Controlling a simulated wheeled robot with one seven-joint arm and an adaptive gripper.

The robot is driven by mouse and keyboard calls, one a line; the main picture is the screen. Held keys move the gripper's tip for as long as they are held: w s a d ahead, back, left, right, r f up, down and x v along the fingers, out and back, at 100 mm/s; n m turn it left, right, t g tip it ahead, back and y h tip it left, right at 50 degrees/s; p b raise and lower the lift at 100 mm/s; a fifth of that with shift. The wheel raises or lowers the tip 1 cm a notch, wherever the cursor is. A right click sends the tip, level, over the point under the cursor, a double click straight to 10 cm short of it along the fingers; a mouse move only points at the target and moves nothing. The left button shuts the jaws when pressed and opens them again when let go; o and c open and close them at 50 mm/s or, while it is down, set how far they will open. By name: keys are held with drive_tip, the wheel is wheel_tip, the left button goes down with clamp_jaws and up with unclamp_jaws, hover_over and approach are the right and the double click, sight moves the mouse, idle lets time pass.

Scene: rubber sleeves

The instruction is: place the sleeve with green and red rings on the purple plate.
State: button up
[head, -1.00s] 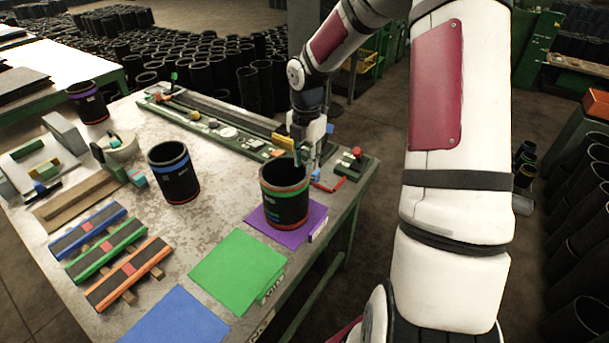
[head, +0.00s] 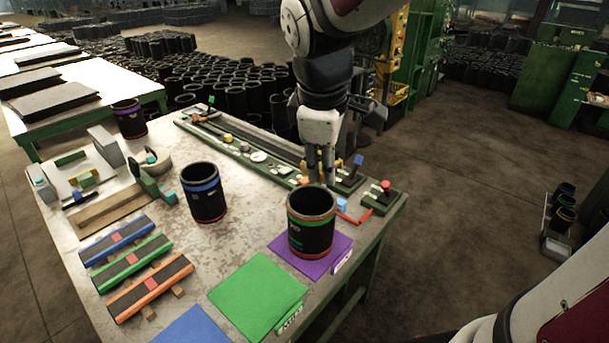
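The black sleeve with green and red rings (head: 311,224) stands upright on the purple plate (head: 338,252) at the table's right front edge. Its green ring is near the top and its red ring near the bottom. It covers much of the plate, whose right and front parts show. My gripper (head: 321,178) points down just behind and above the sleeve's far rim. Its fingers look apart with nothing between them; their tips are partly hidden by the sleeve's rim, so contact with it cannot be told.
A blue-ringed sleeve (head: 203,192) and a purple-ringed sleeve (head: 129,118) stand further left. A green plate (head: 257,295) and a blue plate (head: 194,328) lie in front. A long green rail fixture (head: 250,150) and a small red-knobbed control box (head: 383,198) are behind and to the right.

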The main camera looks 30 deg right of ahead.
drive_tip(key=s+a+r+m+t+y, duration=0.1)
drive_tip(key=s+a+m, duration=0.2)
drive_tip(key=s, duration=0.3)
drive_tip(key=s+a+r+m+t+y, duration=0.1)
drive_tip(key=s+a+r+m+t, duration=0.1)
drive_tip(key=s+m, duration=0.3)
drive_tip(key=shift+s+a+r+m, duration=0.3)
drive_tip(key=shift+s+a+m, duration=0.15)
drive_tip(key=shift+m, duration=0.25)
drive_tip(key=shift+w, duration=0.1)
drive_tip(key=shift+w+f+b, duration=0.25)
drive_tip(key=shift+w+b, duration=0.05)
